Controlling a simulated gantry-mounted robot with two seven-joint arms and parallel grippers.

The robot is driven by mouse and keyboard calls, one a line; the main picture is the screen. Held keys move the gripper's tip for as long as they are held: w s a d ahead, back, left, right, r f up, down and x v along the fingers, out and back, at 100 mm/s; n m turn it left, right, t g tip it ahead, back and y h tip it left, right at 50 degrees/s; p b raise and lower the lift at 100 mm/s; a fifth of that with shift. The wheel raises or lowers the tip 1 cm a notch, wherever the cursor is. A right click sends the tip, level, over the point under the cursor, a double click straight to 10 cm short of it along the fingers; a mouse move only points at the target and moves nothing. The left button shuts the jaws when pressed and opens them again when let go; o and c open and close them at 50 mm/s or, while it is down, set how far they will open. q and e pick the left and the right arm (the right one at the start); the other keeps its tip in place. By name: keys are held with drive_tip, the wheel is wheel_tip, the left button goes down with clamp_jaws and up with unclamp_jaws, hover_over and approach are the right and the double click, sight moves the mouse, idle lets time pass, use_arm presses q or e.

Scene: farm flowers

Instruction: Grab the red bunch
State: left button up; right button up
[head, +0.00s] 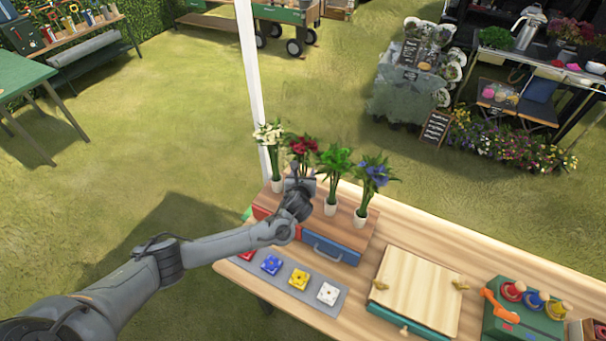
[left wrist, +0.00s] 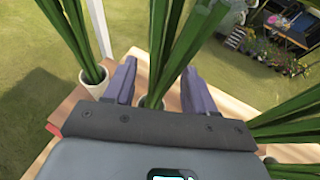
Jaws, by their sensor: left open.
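The red bunch (head: 301,146) stands upright with green stems on the wooden-topped box, second from the left in a row of flowers. My left gripper (head: 300,182) is open at its stems, and the gripper hides its lower part and pot in the head view. In the left wrist view, green stems (left wrist: 178,50) rise from a pale pot between the two spread purple-grey fingers (left wrist: 160,85). I cannot tell whether the fingers touch the stems. My right gripper is not in view.
A white bunch (head: 270,136) stands left of the red one; green (head: 334,160) and blue (head: 373,174) bunches stand to its right, close by. A white pole (head: 250,80) rises behind. A mat with coloured tiles (head: 299,279) and a wooden board (head: 417,289) lie on the table.

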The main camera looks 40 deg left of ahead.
use_arm(q)
drive_tip(key=shift+x, duration=1.25)
drive_tip(key=shift+d, duration=0.1)
clamp_jaws()
drive_tip(key=shift+r, duration=0.1)
